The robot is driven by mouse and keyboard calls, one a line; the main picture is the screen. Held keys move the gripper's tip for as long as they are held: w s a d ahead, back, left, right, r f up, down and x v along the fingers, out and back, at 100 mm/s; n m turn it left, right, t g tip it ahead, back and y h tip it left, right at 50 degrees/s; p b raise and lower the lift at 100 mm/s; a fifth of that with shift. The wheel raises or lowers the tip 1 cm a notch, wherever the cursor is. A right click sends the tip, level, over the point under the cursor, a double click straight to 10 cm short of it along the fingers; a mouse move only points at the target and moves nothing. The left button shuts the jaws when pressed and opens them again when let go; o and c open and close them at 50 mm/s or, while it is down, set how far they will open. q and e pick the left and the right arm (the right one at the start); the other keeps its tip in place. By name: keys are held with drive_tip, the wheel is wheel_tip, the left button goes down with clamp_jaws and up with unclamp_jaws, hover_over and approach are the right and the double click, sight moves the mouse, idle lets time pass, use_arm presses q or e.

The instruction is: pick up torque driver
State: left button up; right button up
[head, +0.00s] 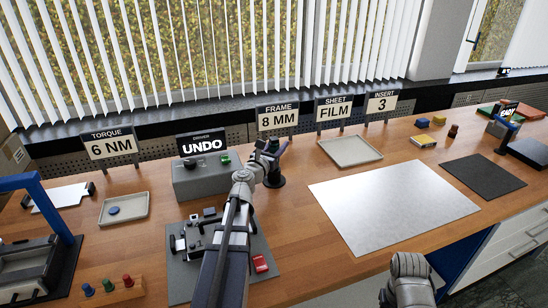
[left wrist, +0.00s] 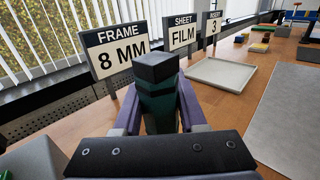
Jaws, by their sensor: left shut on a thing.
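The torque driver is a dark, blocky upright tool with a dark green body. It fills the middle of the left wrist view (left wrist: 157,95), standing between the purple fingers. My left gripper (head: 270,152) is shut on it, beside the grey driver box with the "UNDO" sign (head: 202,144). In the head view the gripper mostly hides the driver, above a dark round stand (head: 274,180). I cannot tell whether the driver still touches the stand. Part of my right arm shows at the bottom right, but its gripper is not visible.
Signs stand along the back, including "FRAME 8 MM" (head: 278,117) and "TORQUE 6 NM" (head: 110,143). An empty grey tray (head: 350,152) lies right of the stand. A large pale sheet (head: 395,205) covers the middle right. A fixture plate (head: 262,246) lies in front of the driver box.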

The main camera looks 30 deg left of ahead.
use_arm(q)
clamp_jaws()
drive_tip(key=shift+r, duration=0.1)
idle(0.3)
